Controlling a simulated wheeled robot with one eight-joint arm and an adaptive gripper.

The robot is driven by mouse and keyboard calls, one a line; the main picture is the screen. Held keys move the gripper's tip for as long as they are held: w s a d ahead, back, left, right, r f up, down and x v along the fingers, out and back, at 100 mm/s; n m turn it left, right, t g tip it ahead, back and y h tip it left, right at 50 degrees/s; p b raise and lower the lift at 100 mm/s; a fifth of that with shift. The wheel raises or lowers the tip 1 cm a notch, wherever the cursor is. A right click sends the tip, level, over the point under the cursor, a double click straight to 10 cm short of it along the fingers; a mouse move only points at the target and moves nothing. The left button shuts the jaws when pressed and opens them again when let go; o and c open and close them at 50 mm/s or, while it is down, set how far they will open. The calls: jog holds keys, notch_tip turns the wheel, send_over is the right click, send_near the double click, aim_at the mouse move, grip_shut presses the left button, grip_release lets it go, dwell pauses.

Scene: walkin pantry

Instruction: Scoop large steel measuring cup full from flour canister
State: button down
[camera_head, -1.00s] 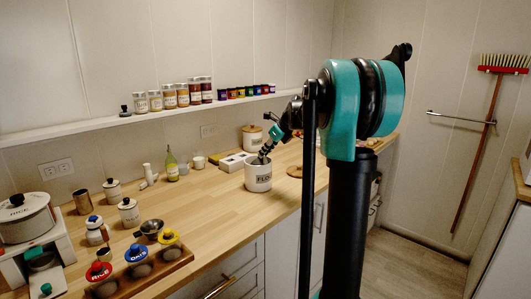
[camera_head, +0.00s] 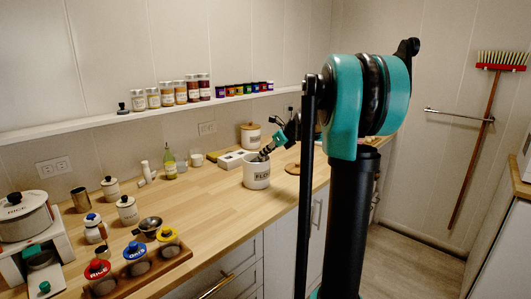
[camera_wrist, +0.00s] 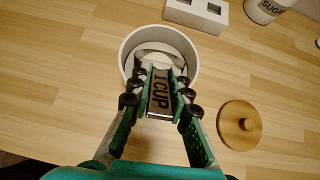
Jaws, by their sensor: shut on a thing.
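The flour canister (camera_head: 257,175) is a white open crock with dark lettering, standing on the wooden counter. In the wrist view its white rim (camera_wrist: 128,56) is seen from above. My gripper (camera_wrist: 160,84) is shut on the handle of the steel measuring cup (camera_wrist: 161,92), which is marked "1 CUP". The handle slants down into the canister's mouth. The cup's bowl is inside the canister, mostly hidden by the fingers and handle, so I cannot tell how much flour it holds. In the head view my gripper (camera_head: 268,151) is at the canister's mouth.
A round wooden lid (camera_wrist: 239,125) lies right of the canister. A white block with square openings (camera_wrist: 197,13) and the sugar canister (camera_wrist: 264,9) stand behind it. The middle counter is clear.

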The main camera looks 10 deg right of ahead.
jog(key=shift+r, duration=0.1)
jog(key=shift+a+r, duration=0.1)
jog(key=shift+r, duration=2.25)
jog(key=shift+s+d+r+t+y, duration=0.1)
jog(key=shift+s+d+t+y, duration=0.15)
jog(key=shift+t+y, duration=0.2)
jog(key=shift+s+d+r+t+y, duration=0.1)
jog(key=shift+r+t+y, duration=0.1)
jog(key=shift+t+y, duration=0.25)
